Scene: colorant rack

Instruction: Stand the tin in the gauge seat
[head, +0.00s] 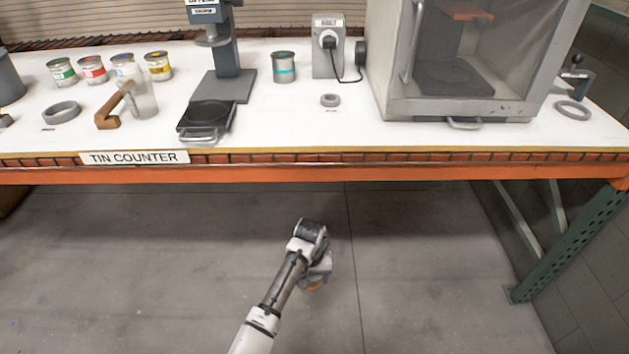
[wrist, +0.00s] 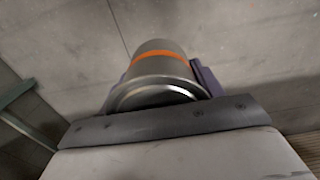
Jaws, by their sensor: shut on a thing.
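A metal tin with an orange band (wrist: 158,66) is held between the dark purple fingers of my gripper (wrist: 163,78) in the wrist view. In the head view my gripper (head: 318,275) is low over the floor, in front of the counter, and the tin's orange band (head: 314,287) shows just below it. Grey rings lie on the counter: a large one at left (head: 61,112), a small one in the middle (head: 330,100) and one at far right (head: 573,110) by a small device with a black knob (head: 577,68). I cannot tell which is the gauge seat.
The white counter (head: 280,130) has an orange front beam. A grey press (head: 222,85), a teal-banded tin (head: 284,67) and a large cabinet (head: 400,60) stand further right.

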